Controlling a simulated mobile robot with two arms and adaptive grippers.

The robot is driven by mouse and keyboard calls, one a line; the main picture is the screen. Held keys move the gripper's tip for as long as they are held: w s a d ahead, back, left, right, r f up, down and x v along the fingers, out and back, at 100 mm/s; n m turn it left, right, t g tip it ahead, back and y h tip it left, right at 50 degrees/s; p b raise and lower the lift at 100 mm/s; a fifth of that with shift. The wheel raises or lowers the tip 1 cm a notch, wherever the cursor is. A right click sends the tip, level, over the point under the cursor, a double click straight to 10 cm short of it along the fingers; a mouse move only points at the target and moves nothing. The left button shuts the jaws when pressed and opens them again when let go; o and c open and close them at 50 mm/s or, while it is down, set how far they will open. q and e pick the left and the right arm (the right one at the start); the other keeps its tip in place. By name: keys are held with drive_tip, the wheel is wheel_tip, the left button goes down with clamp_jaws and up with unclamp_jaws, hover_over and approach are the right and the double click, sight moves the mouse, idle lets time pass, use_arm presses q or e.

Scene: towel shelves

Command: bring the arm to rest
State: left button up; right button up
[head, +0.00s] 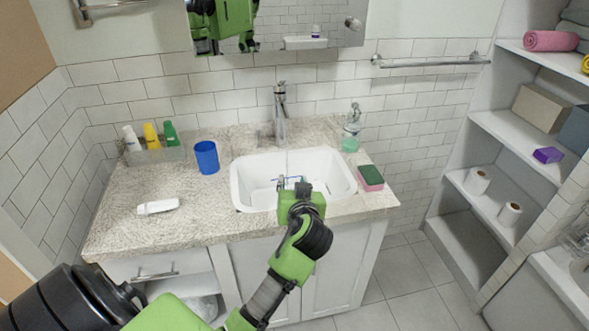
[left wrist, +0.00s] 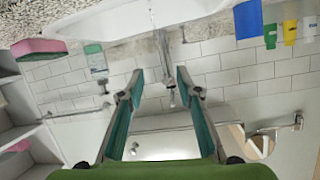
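My left arm comes in from the lower left in the head view and reaches over the front of the counter. Its gripper (head: 290,183) is above the white sink basin (head: 258,190). In the left wrist view the two fingers (left wrist: 160,80) stand apart with nothing held between them. The tap (head: 281,115) is beyond the gripper, and it shows behind the gap between the fingers in the wrist view (left wrist: 171,97). My right gripper is not in view.
On the counter (head: 215,222) are a blue cup (head: 207,157), a tray of bottles (head: 153,154), a white item (head: 157,207), a soap dispenser (head: 351,130) and a sponge (head: 370,178). Shelves (head: 500,130) stand right. The floor (head: 405,280) between looks clear.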

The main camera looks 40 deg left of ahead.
use_arm(q)
drive_tip(key=shift+s+d+f, duration=0.45)
drive_tip(key=shift+s+f, duration=0.1)
drive_tip(key=shift+s, duration=0.05)
